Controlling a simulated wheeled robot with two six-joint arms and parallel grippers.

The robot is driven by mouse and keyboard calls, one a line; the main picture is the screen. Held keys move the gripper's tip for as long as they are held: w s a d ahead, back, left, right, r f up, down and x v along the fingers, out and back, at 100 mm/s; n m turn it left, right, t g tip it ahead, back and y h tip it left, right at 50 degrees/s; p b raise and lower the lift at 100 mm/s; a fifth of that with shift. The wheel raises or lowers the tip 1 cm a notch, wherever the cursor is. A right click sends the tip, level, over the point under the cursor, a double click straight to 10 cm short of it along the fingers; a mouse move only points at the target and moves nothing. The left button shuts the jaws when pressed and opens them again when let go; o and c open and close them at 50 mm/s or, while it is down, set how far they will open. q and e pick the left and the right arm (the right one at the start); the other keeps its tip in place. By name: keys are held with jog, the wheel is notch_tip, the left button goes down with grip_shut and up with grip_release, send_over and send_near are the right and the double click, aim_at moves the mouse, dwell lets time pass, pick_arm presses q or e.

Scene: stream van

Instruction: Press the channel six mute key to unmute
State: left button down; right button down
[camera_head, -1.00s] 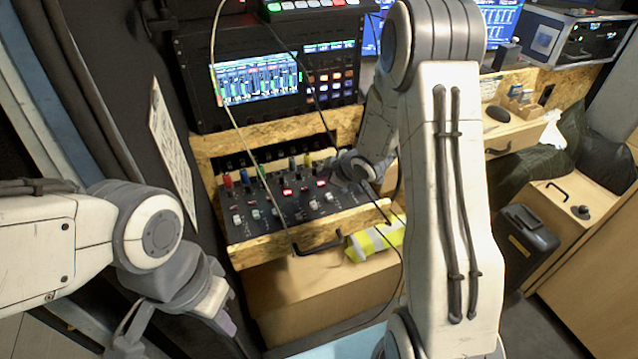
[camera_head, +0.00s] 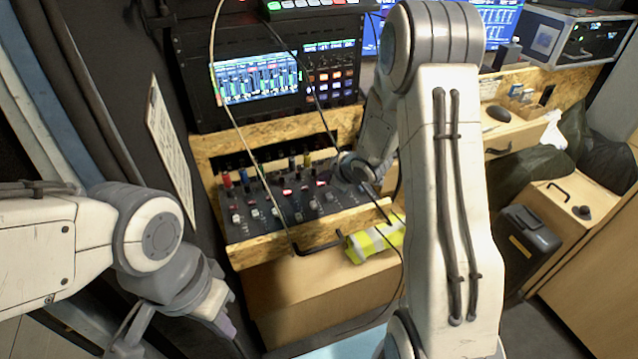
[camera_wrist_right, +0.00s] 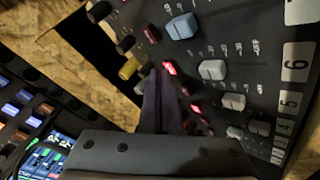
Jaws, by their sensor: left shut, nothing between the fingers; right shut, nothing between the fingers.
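The mixer (camera_head: 265,212) is a dark panel with coloured knobs, pale fader caps and red-lit keys, set in a chipboard frame. In the right wrist view, the channel six label (camera_wrist_right: 295,62) lines up with a pale fader cap (camera_wrist_right: 212,70) and a red-lit mute key (camera_wrist_right: 169,68). My right gripper (camera_wrist_right: 163,72) is shut and empty, its fingertips right beside that lit key. I cannot tell whether they touch it. In the head view its fingertips are hard to make out at the mixer's right side. My left gripper (camera_head: 226,325) is shut and empty, low at the left, away from the mixer.
A rack unit with a lit screen (camera_head: 258,82) stands behind the mixer. Thin cables hang across the mixer's front. A black handle (camera_head: 318,245) and a yellow-and-white striped item (camera_head: 376,240) are at the front edge. In the wrist view, coloured knobs (camera_wrist_right: 130,68) stand close to the fingers.

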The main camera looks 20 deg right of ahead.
aim_at(324, 188)
jog(key=shift+f, duration=0.25)
jog(key=shift+r, duration=0.15)
jog(key=shift+r+p, duration=0.5)
jog(key=shift+r, duration=0.05)
jog(key=shift+r, duration=0.1)
notch_tip(324, 188, up, 6)
jog(key=p, duration=0.5)
dwell(0.3)
